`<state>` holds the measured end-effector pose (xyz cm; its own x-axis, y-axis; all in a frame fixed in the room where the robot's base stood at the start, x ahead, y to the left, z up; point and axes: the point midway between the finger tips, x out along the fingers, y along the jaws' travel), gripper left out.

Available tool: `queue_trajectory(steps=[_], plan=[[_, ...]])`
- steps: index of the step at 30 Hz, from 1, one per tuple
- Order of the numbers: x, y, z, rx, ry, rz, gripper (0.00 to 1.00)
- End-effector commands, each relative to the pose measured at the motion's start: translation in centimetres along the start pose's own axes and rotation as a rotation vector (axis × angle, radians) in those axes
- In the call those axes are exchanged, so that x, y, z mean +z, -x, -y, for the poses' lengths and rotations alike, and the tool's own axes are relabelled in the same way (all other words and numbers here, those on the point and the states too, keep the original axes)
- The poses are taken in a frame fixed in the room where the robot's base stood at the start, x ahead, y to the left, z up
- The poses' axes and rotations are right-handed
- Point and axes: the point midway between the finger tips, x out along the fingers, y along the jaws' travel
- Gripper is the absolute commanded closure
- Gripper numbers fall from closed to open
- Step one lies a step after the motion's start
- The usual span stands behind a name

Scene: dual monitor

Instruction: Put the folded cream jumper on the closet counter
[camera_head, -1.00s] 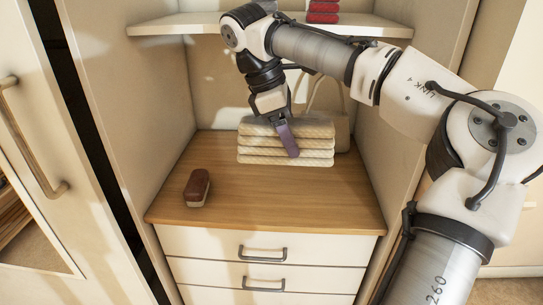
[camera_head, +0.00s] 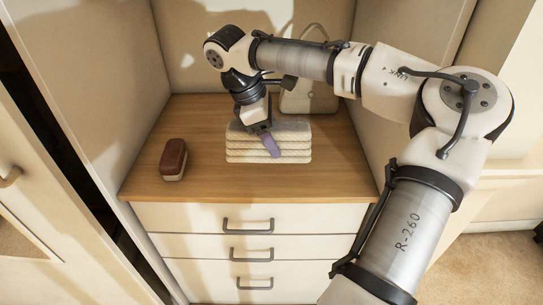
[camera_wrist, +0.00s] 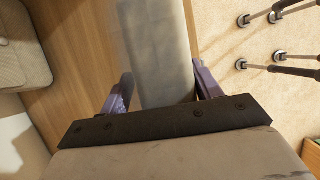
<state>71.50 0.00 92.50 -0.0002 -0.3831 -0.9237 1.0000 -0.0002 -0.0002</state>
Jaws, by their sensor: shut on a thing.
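The folded cream jumper (camera_head: 290,146) is a layered stack at the middle of the wooden closet counter (camera_head: 215,184), on it or very close above it; I cannot tell if it touches. My gripper (camera_head: 268,142) reaches down from above and behind and is shut on the jumper, with a purple finger lying over its front face. In the wrist view, the jumper (camera_wrist: 158,45) lies between the two purple fingers of my gripper (camera_wrist: 162,90). The wood of the counter (camera_wrist: 90,62) shows to the left of it.
A brown-topped brush (camera_head: 173,160) lies on the counter to the left of the jumper. A pale bag (camera_head: 310,97) stands behind it near the back wall. Drawers with dark handles (camera_head: 248,224) are below the counter. Closet walls rise on both sides.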

Motion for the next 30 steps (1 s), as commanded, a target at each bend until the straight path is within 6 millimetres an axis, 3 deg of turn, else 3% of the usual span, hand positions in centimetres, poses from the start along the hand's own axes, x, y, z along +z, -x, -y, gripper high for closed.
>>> queue_trajectory(steps=[15, 27, 28, 30], plan=[[-2.4, -5.7, 0.0, 0.002, 0.000, 0.002, 0.68], [-2.6, -6.2, 0.0, 0.000, 0.000, -0.001, 0.68], [-2.6, -6.2, 0.0, 0.000, 0.000, -0.001, 0.34], [-2.6, -6.2, 0.0, 0.000, 0.000, -0.001, 0.25]])
